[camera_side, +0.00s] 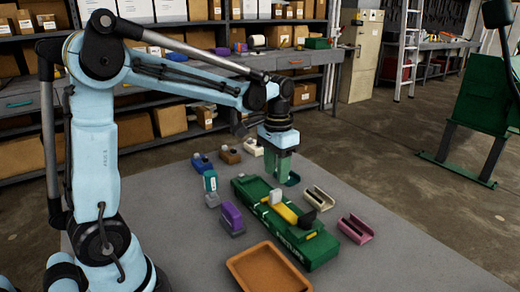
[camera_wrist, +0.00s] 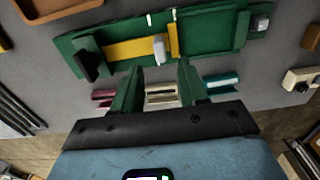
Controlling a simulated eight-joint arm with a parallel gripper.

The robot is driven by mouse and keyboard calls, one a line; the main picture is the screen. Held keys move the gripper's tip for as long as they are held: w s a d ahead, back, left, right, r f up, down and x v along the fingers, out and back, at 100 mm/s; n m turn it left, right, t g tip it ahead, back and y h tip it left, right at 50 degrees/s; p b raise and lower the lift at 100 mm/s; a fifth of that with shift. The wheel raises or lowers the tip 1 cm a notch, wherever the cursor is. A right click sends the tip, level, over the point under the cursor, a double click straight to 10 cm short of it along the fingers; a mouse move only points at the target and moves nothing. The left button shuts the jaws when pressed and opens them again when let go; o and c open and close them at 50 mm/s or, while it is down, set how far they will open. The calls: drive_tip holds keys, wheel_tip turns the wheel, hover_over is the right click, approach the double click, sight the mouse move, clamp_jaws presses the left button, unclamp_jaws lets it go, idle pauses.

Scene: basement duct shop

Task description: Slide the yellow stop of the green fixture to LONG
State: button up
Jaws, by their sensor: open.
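The green fixture (camera_side: 318,247) lies on the grey table and also spans the upper part of the wrist view (camera_wrist: 215,33). Its yellow stop (camera_side: 285,212) is a flat bar along the channel, also in the wrist view (camera_wrist: 135,48), with a raised yellow end. A pale knob (camera_wrist: 159,50) stands by that end, and a black block (camera_wrist: 87,58) is at the other. Two white marks show on the fixture's edge; their labels are not readable. My gripper (camera_side: 284,177) is open and empty, its green fingers (camera_wrist: 158,66) beside the fixture, apart from the knob.
A pink channel (camera_side: 355,229) and a beige channel (camera_side: 318,198) lie right of the fixture. A teal channel (camera_wrist: 222,83) is close to my fingers. A purple block (camera_side: 231,218) and several small fixtures stand left. An orange tray (camera_side: 268,270) is in front.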

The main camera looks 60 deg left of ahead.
sight(276, 191)
drive_tip(key=shift+f, duration=3.6)
clamp_jaws()
